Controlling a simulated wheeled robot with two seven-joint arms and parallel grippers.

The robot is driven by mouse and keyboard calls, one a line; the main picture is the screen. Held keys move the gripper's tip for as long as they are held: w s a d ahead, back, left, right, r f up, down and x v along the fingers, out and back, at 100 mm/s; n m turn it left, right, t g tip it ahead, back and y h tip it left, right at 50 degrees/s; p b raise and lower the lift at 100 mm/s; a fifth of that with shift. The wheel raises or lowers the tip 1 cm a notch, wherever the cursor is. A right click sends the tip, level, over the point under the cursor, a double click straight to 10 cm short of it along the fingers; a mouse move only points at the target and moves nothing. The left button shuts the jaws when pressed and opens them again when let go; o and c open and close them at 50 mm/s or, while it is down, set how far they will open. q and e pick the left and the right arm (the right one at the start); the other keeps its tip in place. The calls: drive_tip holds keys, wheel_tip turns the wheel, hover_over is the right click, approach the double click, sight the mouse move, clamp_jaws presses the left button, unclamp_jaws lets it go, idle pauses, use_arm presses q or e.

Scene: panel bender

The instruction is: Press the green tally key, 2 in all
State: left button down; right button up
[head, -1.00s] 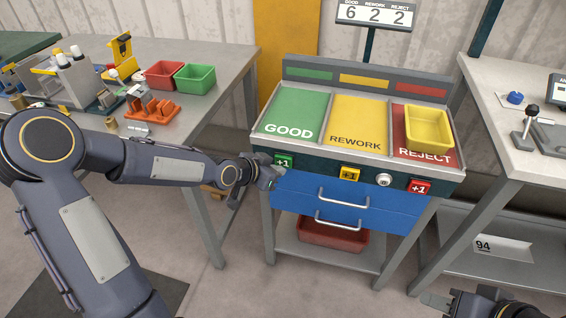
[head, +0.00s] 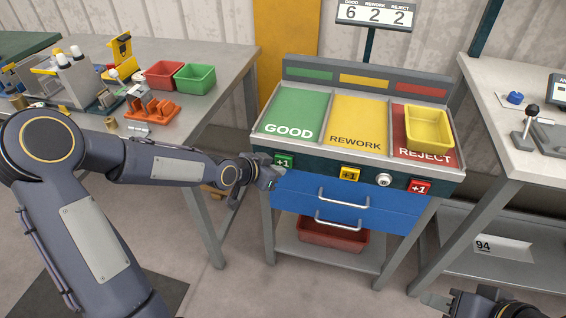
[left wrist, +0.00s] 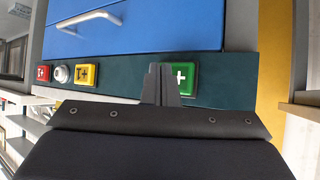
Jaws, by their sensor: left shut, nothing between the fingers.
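The green tally key (head: 284,161), marked +1, is on the dark front strip below the GOOD section of the sorting stand. In the left wrist view the green key (left wrist: 181,78) shows just right of my fingertips. My left gripper (head: 272,178) is shut and empty, close to the key, at its lower left in the head view. I cannot tell whether its tips touch the strip. The counter display (head: 374,15) reads GOOD 6, REWORK 2, REJECT 2. My right gripper (head: 440,300) is partly in view at the bottom right, its fingers unclear.
A yellow key (head: 349,174), a round silver knob (head: 383,180) and a red key (head: 419,187) share the strip. Blue drawers (head: 340,205) with handles lie below. A yellow bin (head: 429,127) sits on the REJECT section. Worktables flank the stand.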

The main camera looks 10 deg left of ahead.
use_arm(q)
drive_tip(key=shift+w, duration=0.15)
drive_tip(key=shift+w, duration=0.25)
drive_tip(key=shift+w, duration=0.45)
idle(0.8)
idle(0.3)
drive_tip(key=shift+s, duration=0.85)
drive_tip(key=s, duration=0.5)
drive_tip(key=shift+a, duration=0.1)
idle(2.4)
